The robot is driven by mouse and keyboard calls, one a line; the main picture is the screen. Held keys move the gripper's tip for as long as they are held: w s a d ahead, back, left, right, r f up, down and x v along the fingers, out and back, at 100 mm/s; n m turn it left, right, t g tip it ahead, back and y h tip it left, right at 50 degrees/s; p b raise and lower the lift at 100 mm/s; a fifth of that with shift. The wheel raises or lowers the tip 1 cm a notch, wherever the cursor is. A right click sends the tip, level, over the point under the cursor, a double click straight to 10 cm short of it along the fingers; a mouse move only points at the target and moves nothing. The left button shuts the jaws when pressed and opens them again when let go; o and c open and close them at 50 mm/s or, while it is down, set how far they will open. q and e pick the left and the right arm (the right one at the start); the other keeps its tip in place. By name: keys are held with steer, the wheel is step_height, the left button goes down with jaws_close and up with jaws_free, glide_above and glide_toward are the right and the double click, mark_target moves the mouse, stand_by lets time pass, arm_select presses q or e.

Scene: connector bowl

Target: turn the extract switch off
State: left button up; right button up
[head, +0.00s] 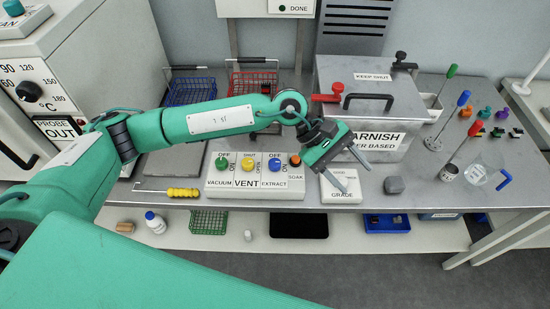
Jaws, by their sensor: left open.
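A white control box (253,190) stands near the front edge of the bench. Its labels read VACUUM, VENT, EXTRACT and SOAK. The extract switch is the blue knob (275,164) above the EXTRACT label, with OFF printed above it; which way it points is too small to tell. A green knob (221,163) sits over VACUUM, a yellow knob (248,167) over VENT and an orange button (295,160) at the right. My left gripper (356,174) is open and empty, right of the box, over the GRADE block and apart from the switch. My right gripper is not in view.
A grey lidded varnish box (372,106) stands behind my left gripper. The white GRADE block (340,188) is below it, and a dark grey block (394,185) is to the right. A yellow-handled tool (183,192) lies left of the control box. Wire baskets (191,90) stand behind.

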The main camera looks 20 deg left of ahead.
arm_select(q)
steer(key=w+a+f+m+t+y, duration=0.1)
steer(key=w+a+f+m+y, duration=0.2)
steer(key=w+a+y, duration=0.35)
steer(key=m+t+y, duration=0.1)
steer(key=t+y, duration=0.1)
steer(key=y, duration=0.2)
glide_toward(275, 162)
step_height(275, 162, down, 7)
steer(key=p, duration=0.4)
steer(key=shift+a+f, duration=0.1)
steer(key=shift+f, duration=0.15)
steer(key=shift+w+f, duration=0.1)
steer(key=shift+f, duration=0.4)
steer(key=c, duration=1)
